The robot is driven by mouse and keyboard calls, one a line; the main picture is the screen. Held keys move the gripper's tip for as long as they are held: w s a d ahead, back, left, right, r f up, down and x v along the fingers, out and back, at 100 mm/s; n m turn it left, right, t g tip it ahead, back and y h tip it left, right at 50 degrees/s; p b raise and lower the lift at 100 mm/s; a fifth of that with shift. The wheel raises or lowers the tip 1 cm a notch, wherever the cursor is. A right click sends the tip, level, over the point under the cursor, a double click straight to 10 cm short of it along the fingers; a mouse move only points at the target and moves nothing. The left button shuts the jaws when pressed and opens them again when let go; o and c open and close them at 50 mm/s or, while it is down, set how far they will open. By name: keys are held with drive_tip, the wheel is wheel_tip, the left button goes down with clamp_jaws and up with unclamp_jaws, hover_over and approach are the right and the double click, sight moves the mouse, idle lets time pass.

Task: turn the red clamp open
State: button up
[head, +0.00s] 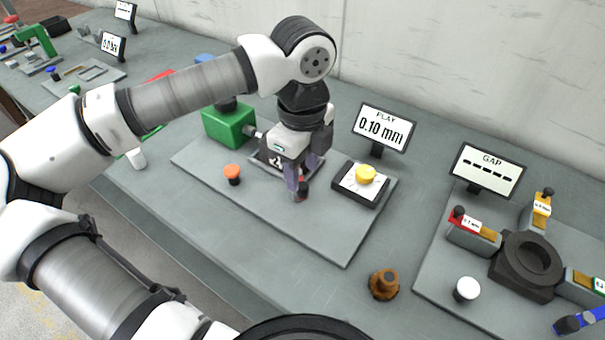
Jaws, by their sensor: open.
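My gripper (297,190) points down over the middle grey plate (335,245), with its fingers around or close beside a small dark and red part (302,184). This part may be the red clamp; the fingers and wrist hide most of it, and I cannot tell whether they touch it. The gripper is open. A green block (228,126) with a metal spindle stands behind and left of the gripper. An orange-topped knob (232,173) stands on the plate to the left. A yellow knob (366,174) on a white dial is to the right.
A display (383,127) reading "PLAY 0.10 mm" stands behind the plate. To the right are a "GAP" display (487,169), a red-marked slide (474,232) and a dark ring block (527,263). A brown knob (384,284) stands on the table near the front.

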sight(303, 185)
drive_tip(key=shift+f+p, duration=0.3)
drive_tip(key=shift+f, duration=1.6)
clamp_jaws()
